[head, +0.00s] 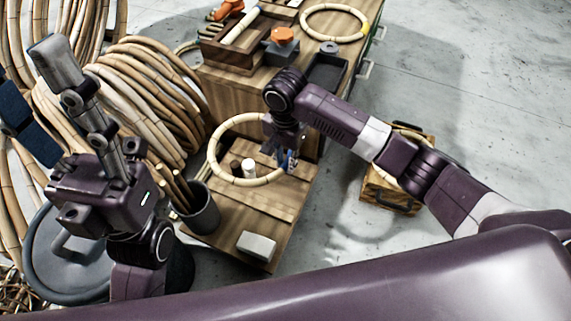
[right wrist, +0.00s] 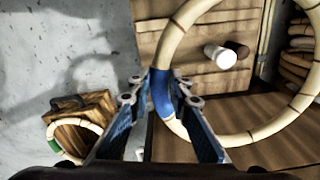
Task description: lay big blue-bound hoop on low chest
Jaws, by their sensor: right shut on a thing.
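The big pale rattan hoop (head: 213,151) has a blue binding (right wrist: 161,93). My right gripper (head: 288,160) is shut on the hoop at this binding; the fingers flank it in the right wrist view. The hoop is over the low wooden top (head: 262,218) in the head view; I cannot tell whether it touches. A small wooden chest (head: 378,193) with a dark handle stands on the floor to the right, also in the right wrist view (right wrist: 92,107). A green-bound hoop (right wrist: 75,156) is at that chest. My left gripper (head: 28,85) is open, raised at the left.
A white cylinder (head: 249,168) and a brown one (head: 235,167) show through the hoop. A dark pot of sticks (head: 203,212) and a pale block (head: 257,246) are nearby. A taller cabinet (head: 232,85) bears tools and another hoop (head: 306,31). Rattan coils fill the left.

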